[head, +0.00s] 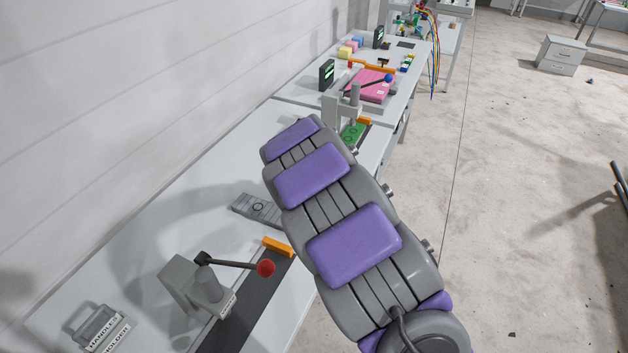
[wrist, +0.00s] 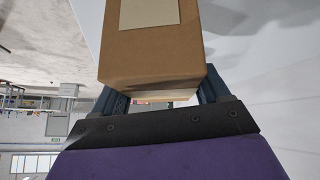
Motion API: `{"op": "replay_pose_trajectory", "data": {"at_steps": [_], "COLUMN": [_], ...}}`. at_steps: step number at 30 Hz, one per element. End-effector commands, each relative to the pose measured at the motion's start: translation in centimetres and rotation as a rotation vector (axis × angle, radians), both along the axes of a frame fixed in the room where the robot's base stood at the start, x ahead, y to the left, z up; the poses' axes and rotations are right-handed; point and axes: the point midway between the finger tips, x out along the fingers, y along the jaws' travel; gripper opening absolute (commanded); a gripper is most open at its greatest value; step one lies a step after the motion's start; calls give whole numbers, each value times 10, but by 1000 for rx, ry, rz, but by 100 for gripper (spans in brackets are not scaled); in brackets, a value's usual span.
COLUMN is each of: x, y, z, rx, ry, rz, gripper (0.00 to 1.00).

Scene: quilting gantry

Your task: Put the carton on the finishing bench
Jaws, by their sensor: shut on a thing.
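The brown cardboard carton (wrist: 153,50) fills the upper middle of the wrist view, with a paler label on its face. My gripper (wrist: 163,97) is shut on it, with one dark finger on each side. In the head view my own arm reaches out over a long white bench (head: 150,185) and hides the gripper and the carton. A second white bench (head: 410,85) stands beyond it. I cannot tell from the pictures which is the finishing bench.
The near bench bears a grey press with a red-knobbed lever (head: 265,268), a grey keypad-like block (head: 258,209) and a handles holder (head: 100,330). The far bench bears a pink pad (head: 370,86) and a dark display (head: 326,74). Concrete floor (head: 520,200) lies open at the right.

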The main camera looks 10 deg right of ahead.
Motion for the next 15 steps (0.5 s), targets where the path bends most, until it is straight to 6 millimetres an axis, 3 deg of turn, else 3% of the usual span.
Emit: {"op": "replay_pose_trajectory", "data": {"at_steps": [8, 15], "x": [18, 17], "y": [-1, -2], "z": [-1, -32], "rx": [-1, -2], "ry": [-3, 4], "rz": [0, -1], "gripper": [6, 6]}}
